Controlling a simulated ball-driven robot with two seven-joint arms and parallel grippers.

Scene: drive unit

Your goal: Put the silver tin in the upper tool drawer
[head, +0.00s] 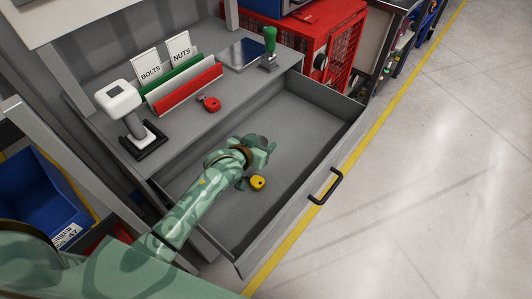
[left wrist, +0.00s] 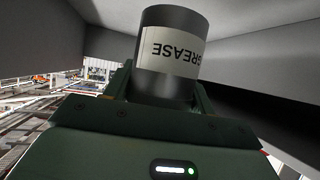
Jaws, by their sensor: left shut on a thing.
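The upper tool drawer (head: 302,132) is pulled open, its black handle at the front. My left gripper (head: 262,150) is within the drawer's outline, near its middle. It is shut on the silver tin, a grey cylinder with a white label reading GREASE, which fills the middle of the left wrist view (left wrist: 172,55). In the head view the tin is mostly hidden by the gripper. I cannot tell if the tin touches the drawer floor. My right gripper is not in view.
A yellow tape measure (head: 257,183) lies in the drawer beside my gripper. The worktop behind holds a red tape measure (head: 211,104), a file rack (head: 185,88), a white scanner on a stand (head: 120,100) and a green-handled stamp (head: 269,45). The drawer's right part is clear.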

